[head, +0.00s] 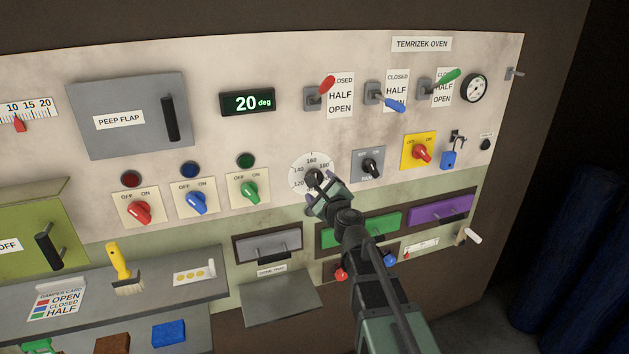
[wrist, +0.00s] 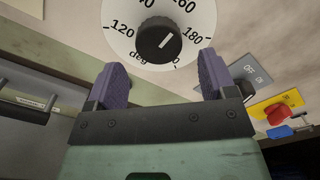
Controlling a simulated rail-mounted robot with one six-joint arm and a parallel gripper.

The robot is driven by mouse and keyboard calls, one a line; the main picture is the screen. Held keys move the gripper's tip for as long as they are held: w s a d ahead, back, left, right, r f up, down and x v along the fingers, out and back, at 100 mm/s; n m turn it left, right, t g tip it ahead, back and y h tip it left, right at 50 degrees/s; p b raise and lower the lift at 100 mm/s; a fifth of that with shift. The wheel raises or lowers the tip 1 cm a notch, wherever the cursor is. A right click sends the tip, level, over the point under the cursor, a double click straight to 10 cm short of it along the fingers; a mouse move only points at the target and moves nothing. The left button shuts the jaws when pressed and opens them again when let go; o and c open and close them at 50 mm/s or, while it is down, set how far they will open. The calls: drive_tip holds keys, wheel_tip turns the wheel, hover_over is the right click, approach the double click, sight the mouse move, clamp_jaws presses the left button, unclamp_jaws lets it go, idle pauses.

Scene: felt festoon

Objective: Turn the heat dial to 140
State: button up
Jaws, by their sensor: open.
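The heat dial (head: 313,174) is a round white plate with a black knob (wrist: 157,43) on the oven panel. In the wrist view its numbers 120, 160 and 180 show, with a partly cut-off 140 at the top. The knob's white mark points up and right, seemingly between 160 and 180. My gripper (head: 322,194) is open and empty, just in front of the dial's lower edge. In the wrist view its two purple fingers (wrist: 162,76) stand left and right below the knob, apart from it. The head view hides part of the dial behind the gripper.
A display (head: 247,102) reads 20 deg. A grey switch (head: 371,167) and a yellow-backed red switch (head: 421,152) sit right of the dial; a green switch (head: 249,192) sits left. Grey (head: 269,245) and green (head: 380,226) drawers lie below.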

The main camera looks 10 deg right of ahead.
drive_tip(key=w, duration=0.5)
drive_tip(key=shift+a, duration=0.4)
drive_tip(key=shift+c, duration=0.2)
drive_tip(key=c, duration=0.9)
drive_tip(key=shift+n, duration=0.3)
drive_tip(key=n, duration=1.1)
drive_tip(key=shift+s, duration=0.1)
